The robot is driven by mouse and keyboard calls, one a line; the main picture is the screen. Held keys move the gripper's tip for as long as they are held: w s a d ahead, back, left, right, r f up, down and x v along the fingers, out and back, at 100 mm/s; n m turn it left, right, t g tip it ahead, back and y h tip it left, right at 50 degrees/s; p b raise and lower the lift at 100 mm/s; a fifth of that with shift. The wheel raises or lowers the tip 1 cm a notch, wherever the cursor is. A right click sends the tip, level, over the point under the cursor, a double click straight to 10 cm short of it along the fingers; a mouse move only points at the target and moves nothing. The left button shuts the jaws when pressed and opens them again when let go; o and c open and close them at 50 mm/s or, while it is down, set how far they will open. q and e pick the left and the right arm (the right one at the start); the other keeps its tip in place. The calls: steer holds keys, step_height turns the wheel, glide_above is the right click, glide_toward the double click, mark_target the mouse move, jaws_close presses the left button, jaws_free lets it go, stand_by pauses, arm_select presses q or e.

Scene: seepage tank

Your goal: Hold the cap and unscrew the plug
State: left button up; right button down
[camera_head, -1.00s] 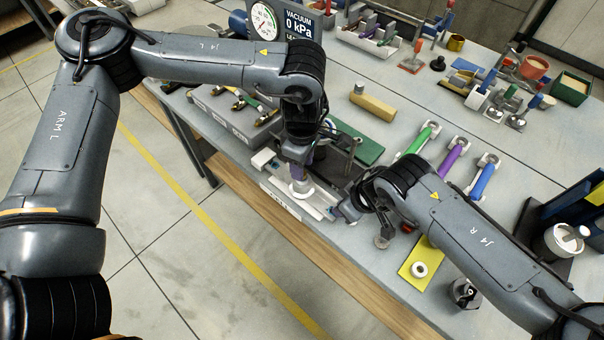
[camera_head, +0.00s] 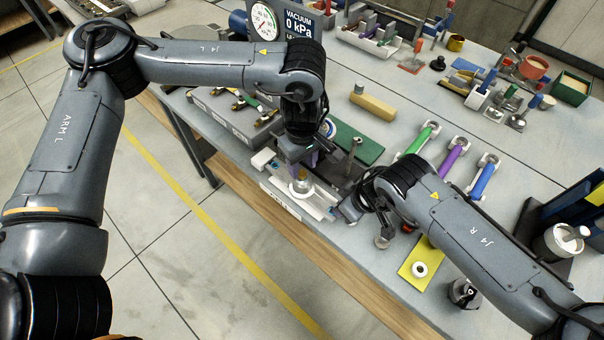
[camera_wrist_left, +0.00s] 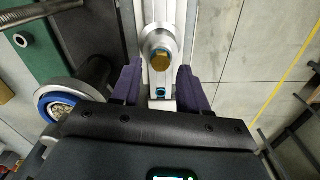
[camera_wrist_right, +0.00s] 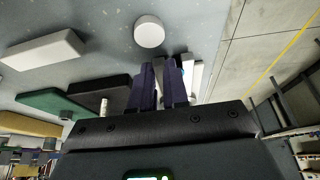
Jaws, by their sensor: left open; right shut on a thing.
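The brass hex plug (camera_wrist_left: 161,60) sits in the round silver cap (camera_wrist_left: 162,40) on the white channel-like fixture (camera_head: 318,206). In the head view the cap (camera_head: 301,187) shows just under my left gripper (camera_head: 299,175). In the left wrist view my left gripper (camera_wrist_left: 160,85) is open, one purple finger on each side, with the plug apart from both fingertips. My right gripper (camera_head: 338,211) is low beside the near right end of the fixture. In the right wrist view its fingers (camera_wrist_right: 160,82) are close together on something that they mostly hide.
A blue-rimmed round part (camera_wrist_left: 60,105) stands close beside my left gripper. A dark green board (camera_head: 355,142) and an upright post (camera_head: 352,155) stand behind the fixture. A pale disc (camera_wrist_right: 149,32) lies near my right gripper. The floor lies beyond the table's front edge.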

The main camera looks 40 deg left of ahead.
arm_select(q)
steer(key=shift+f, duration=0.1)
steer(key=shift+f, duration=1.4)
steer(key=c, duration=0.7)
steer(key=o, duration=0.9)
steer(key=shift+r, duration=0.1)
steer(key=shift+r, duration=2.4)
